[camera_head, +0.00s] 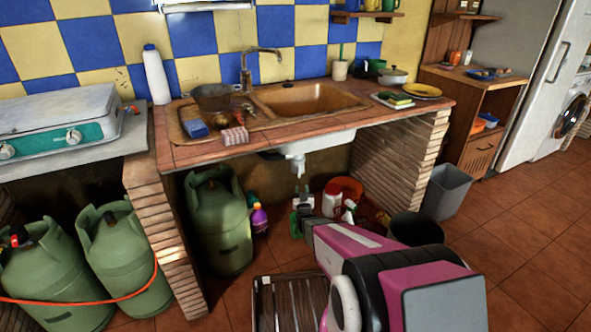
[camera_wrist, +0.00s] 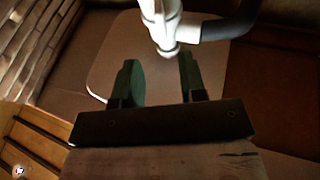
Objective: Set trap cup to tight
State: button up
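The white sink trap (camera_head: 298,162) hangs below the sink basin under the tiled counter. In the head view my gripper (camera_head: 302,205) is small, below the trap, and partly hidden by my pink arm. Whether the cup is tight or loose cannot be told.
Brick supports stand left and right (camera_head: 395,165) of the space under the sink. Open tiled floor lies right.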

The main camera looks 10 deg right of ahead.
aim_at(299, 174)
jog(key=shift+t, duration=0.5)
jog(key=x, duration=1.1)
jog(key=shift+f, duration=0.15)
jog(key=shift+c, duration=0.3)
grip_shut()
